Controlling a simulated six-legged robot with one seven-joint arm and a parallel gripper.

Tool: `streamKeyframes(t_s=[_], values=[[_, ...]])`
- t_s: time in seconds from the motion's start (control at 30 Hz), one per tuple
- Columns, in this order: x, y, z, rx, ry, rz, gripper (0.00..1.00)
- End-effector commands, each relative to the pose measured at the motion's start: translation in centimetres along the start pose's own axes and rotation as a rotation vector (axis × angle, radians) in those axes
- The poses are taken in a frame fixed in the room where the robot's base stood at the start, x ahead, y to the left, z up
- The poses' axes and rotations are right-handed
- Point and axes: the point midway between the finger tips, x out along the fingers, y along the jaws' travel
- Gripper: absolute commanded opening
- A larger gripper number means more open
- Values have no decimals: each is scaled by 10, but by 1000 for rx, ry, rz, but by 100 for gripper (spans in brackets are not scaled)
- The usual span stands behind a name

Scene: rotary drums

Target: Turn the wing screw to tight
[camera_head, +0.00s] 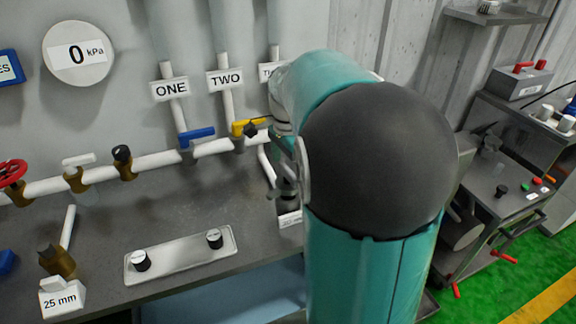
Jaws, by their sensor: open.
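My teal and black arm fills the middle of the head view. No wing screw shows clearly elsewhere.
A white pipe (153,163) with a blue lever (197,134) and a yellow lever (249,125) runs along the wall, left of my gripper. A plate with two knobs (180,254) lies on the bench. The bench between plate and pipe is clear. A machine (507,190) stands right.

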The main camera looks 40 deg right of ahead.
Motion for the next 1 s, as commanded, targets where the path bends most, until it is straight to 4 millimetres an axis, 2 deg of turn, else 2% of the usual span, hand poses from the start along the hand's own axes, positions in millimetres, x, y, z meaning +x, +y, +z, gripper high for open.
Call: streamKeyframes(t_s=[0.17, 0.5, 0.6, 0.77, 1.0], values=[[-31, -1, 0, 0, 1, -5, 95], [-104, 0, 0, 0, 2, -5, 95], [-119, 0, 0, 1, 1, -4, 95], [-130, 0, 0, 1, 1, -2, 95], [-132, 0, 0, 1, 1, -2, 95]])
